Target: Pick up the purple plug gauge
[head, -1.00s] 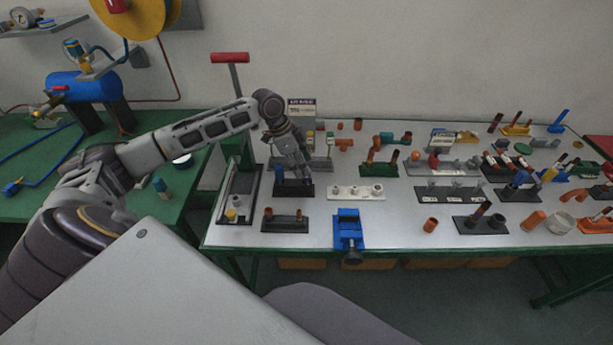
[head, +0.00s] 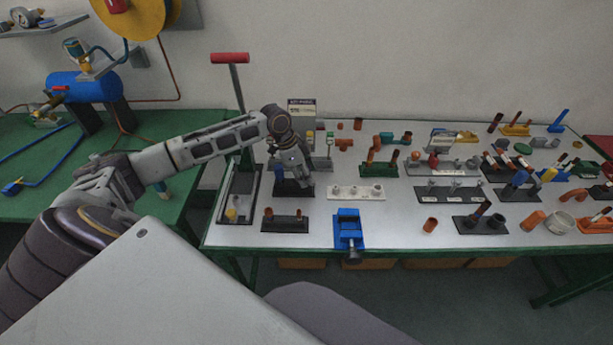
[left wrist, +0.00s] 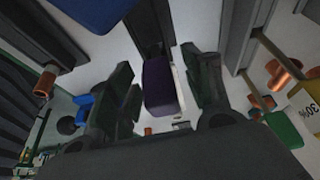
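The purple plug gauge (left wrist: 158,84) shows in the left wrist view as a purple handle with a dark shaft behind it. It lies between the two fingers of my left gripper (left wrist: 158,98), which are spread on either side of it. Narrow gaps show between handle and fingers. In the head view my left gripper (head: 294,176) hangs over a small black stand (head: 294,191) on the grey table. The gripper hides the purple gauge there. A blue handle (head: 279,173) stands just left of it and also shows in the left wrist view (left wrist: 97,10). My right gripper is out of view.
A white holder (head: 356,192) is right of the stand, a black two-peg holder (head: 284,223) in front, a blue vise (head: 348,229) at the table's front edge. A press with a red handle (head: 230,58) stands at left. Many fittings crowd the right side.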

